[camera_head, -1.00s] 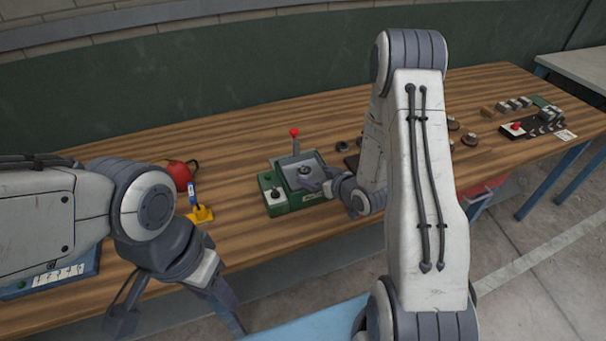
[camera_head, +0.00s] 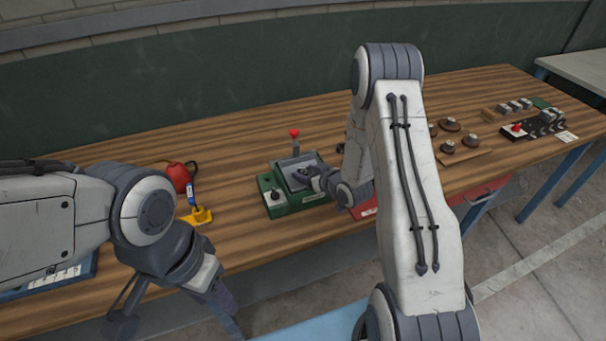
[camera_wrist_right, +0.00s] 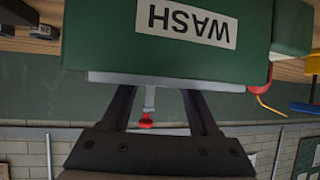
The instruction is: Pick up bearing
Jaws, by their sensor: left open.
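The green wash station (camera_head: 292,205) stands on the bench, with a grey tray on top and a red-knobbed lever behind it. My right gripper (camera_head: 308,174) reaches over the tray. No bearing can be made out now; the gripper covers the spot in the tray. In the right wrist view, the station's green front with an upside-down WASH label (camera_wrist_right: 187,22) fills the top. My right fingers (camera_wrist_right: 160,105) are spaced apart and their tips are hidden behind the tray's edge, so any grip is hidden. My left gripper (camera_head: 175,322) is open and empty, low at the front edge.
A red round object (camera_head: 179,177) and a yellow holder with a blue item (camera_head: 200,215) lie left of the station. Several dark round parts (camera_head: 449,125) and a black fixture with a red button (camera_head: 517,128) stand to the right.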

